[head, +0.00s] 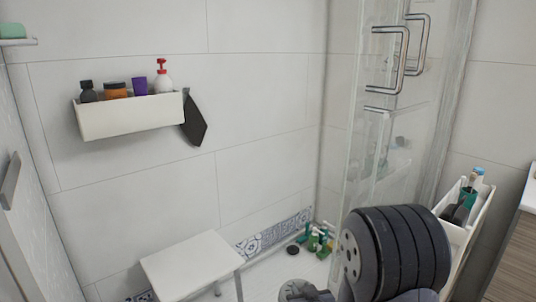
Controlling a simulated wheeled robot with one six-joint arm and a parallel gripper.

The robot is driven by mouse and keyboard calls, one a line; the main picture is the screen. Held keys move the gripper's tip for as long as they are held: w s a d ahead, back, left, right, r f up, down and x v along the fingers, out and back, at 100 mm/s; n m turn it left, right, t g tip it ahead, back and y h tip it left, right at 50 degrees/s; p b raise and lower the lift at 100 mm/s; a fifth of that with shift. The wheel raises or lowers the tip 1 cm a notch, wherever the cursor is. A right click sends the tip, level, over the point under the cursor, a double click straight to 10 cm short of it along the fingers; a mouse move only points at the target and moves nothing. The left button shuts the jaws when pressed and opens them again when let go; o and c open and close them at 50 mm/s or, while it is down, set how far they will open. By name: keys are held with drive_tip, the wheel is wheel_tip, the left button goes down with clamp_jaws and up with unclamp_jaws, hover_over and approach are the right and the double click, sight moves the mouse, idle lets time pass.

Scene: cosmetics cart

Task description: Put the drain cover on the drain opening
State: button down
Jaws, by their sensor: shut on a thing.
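A small dark round patch (292,250) shows on the pale floor near the foot of the back wall, just left of a group of green and white bottles. I cannot tell from its look whether it is the drain opening or a cover. No separate drain cover can be made out. My dark ridged arm fills the lower right of the view and hides part of the floor. My gripper's fingertips do not show, and anything in them is out of sight.
A white stool (191,264) stands at lower left. Several green and white bottles (318,238) stand on the floor by the glass shower door (385,130). A white cart (473,225) is at right. A white wall shelf (130,117) holds bottles, with a dark cloth (194,121) beside it.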

drive_tip(key=s+d+m+h, duration=0.2)
drive_tip(key=s+d, duration=0.3)
drive_tip(key=d, duration=0.2)
wheel_tip(320, 180, up, 13)
drive_tip(key=s+p, duration=0.1)
drive_tip(key=p, duration=2.1)
drive_tip(key=shift+s+a+f, duration=0.15)
drive_tip(key=shift+s+a, duration=0.2)
drive_tip(key=shift+a, duration=0.05)
drive_tip(key=shift+d, duration=0.15)
